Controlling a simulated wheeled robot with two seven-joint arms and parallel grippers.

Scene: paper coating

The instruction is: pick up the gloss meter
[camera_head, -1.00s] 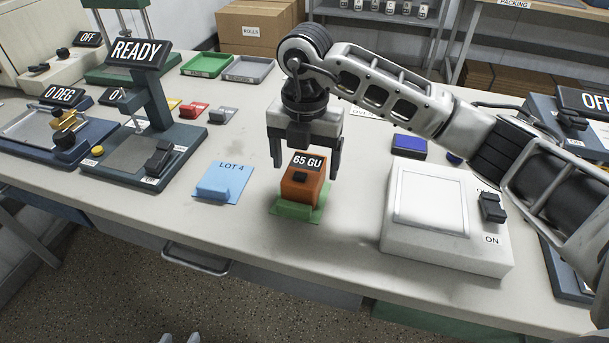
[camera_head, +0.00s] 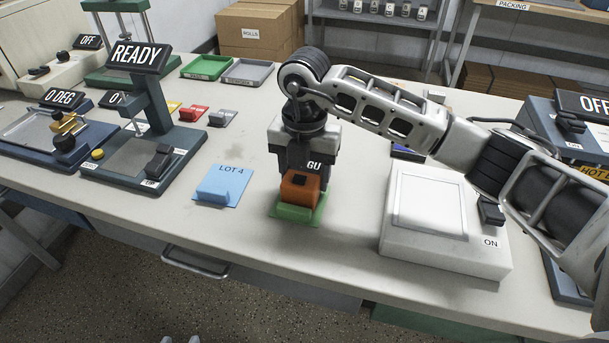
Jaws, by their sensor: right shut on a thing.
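The gloss meter (camera_head: 299,190) is an orange block with a dark display on top that partly shows "GU". It sits on a green sheet (camera_head: 294,214) near the front middle of the table. My right gripper (camera_head: 301,172) is right above it, pointing down, and is shut on its upper part. The gripper hides much of the display. The meter still appears to rest on the green sheet.
A blue "LOT 4" card (camera_head: 222,186) lies to the left. A white light box (camera_head: 440,220) stands to the right. A "READY" device (camera_head: 145,120) is further left. Green and grey trays (camera_head: 248,71) lie at the back.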

